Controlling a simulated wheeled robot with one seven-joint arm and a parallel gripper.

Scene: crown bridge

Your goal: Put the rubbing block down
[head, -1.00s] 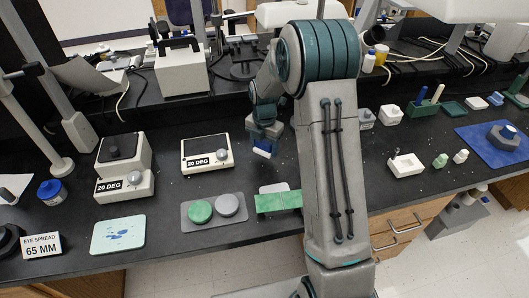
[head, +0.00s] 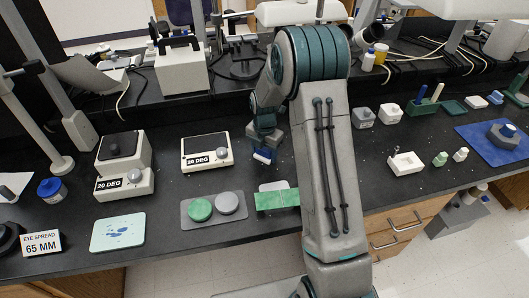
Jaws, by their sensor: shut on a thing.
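The rubbing block (head: 262,156) is a small blue block with a pale lower face. It is in the jaws of my gripper (head: 264,147), which is shut on it. The gripper points down over the black bench, right of the middle "20 DEG" box (head: 207,153) and behind the green strip (head: 277,200). My arm hides part of the bench to the right of it. I cannot tell whether the block touches the bench or hangs just above it.
A grey tray (head: 187,222) with a green disc (head: 200,210) and a grey disc (head: 228,203) lies front left. A pale mat (head: 118,233) with blue marks is further left. Bare bench lies around the gripper.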

